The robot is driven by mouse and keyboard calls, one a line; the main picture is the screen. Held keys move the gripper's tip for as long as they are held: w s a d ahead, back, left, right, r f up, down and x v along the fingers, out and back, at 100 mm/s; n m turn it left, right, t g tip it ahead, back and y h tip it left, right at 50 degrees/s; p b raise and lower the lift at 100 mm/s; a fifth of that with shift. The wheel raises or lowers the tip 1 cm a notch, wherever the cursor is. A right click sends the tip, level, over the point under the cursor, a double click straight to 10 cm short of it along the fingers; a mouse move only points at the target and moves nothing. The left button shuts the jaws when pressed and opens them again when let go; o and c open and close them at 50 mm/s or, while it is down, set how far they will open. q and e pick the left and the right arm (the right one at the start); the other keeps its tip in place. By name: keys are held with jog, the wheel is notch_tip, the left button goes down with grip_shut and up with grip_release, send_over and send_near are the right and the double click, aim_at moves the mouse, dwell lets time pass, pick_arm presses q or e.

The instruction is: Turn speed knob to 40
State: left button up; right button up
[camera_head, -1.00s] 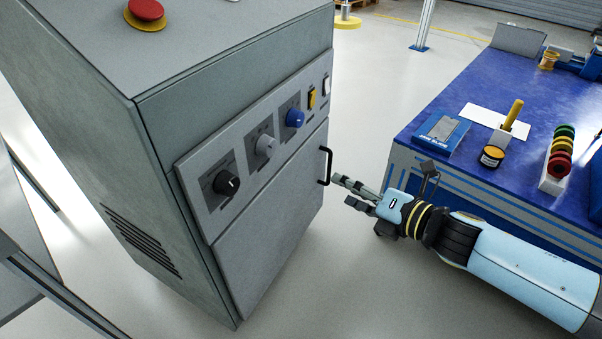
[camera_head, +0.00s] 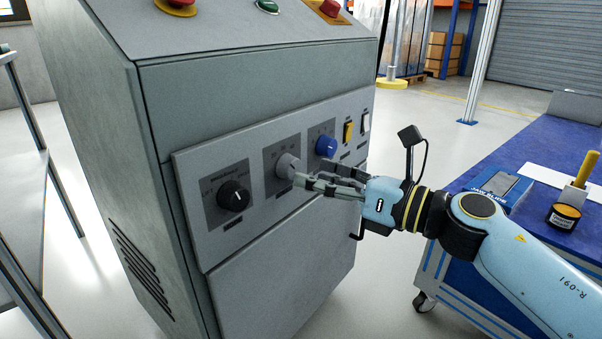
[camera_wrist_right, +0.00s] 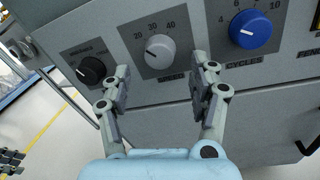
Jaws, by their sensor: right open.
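The speed knob is a light grey dial (camera_head: 287,165) in the middle of the panel's three knobs.
A black knob (camera_head: 233,195) is left of the speed knob and a blue cycles knob (camera_head: 326,146) right of it, close to my fingers. Yellow (camera_head: 348,130) and white (camera_head: 365,122) switches are further right. A blue-topped bench (camera_head: 520,150) stands at the right.

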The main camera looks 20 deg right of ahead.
aim_at(296, 170)
jog(key=shift+x, duration=1.95)
jog(key=c, duration=1.2)
